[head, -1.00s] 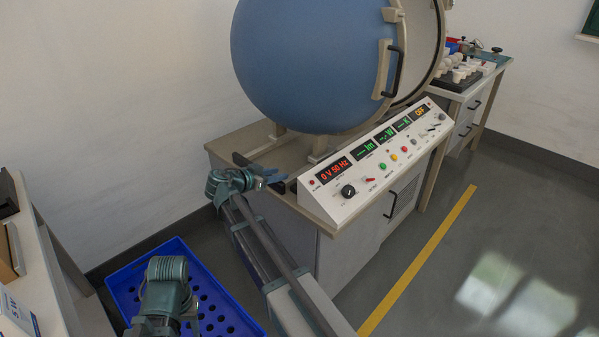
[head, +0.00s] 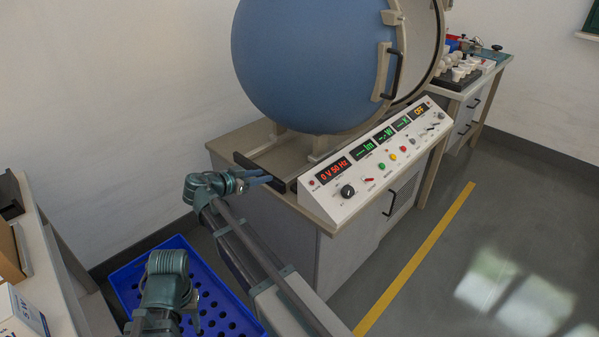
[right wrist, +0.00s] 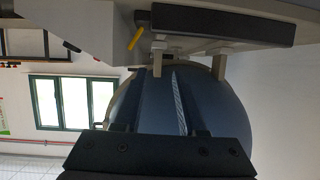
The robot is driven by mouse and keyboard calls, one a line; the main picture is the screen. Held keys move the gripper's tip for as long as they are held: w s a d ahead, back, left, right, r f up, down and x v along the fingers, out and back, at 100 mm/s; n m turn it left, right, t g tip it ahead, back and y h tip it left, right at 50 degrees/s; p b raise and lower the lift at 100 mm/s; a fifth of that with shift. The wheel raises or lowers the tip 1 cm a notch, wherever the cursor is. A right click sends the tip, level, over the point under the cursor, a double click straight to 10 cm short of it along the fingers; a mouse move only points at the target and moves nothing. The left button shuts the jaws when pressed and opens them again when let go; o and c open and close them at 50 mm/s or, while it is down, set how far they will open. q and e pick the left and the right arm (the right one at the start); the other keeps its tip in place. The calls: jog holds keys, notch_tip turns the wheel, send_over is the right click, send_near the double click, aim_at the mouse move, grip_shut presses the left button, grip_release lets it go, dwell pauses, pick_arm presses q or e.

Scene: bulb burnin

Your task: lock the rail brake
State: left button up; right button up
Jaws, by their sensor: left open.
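A small lever with a yellow handle (right wrist: 135,38), which I take to be the rail brake, hangs by the dark rail bar (right wrist: 222,33) in the right wrist view, where the scene appears upside down. I cannot make out the lever in the head view. My right gripper (head: 268,181) is beside the left end of the bench, close to the dark rail (head: 262,171). Its two fingers (right wrist: 161,76) stand apart with nothing between them, clear of the lever. My left gripper (head: 188,303) is low over the blue crate, and its fingers are hard to make out.
The big blue sphere (head: 320,65) stands on the bench behind the control panel (head: 375,165). A blue crate (head: 215,290) lies on the floor below my arms. A side table (head: 50,265) with a white box (head: 22,312) is at the left. The floor at right is open.

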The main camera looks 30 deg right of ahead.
pick_arm(q)
jog(key=shift+r+p, duration=0.55)
jog(key=shift+r, duration=0.15)
pick_arm(e)
jog(key=shift+v, duration=1.7)
jog(key=shift+w+a, duration=0.1)
jog(key=shift+w, duration=0.1)
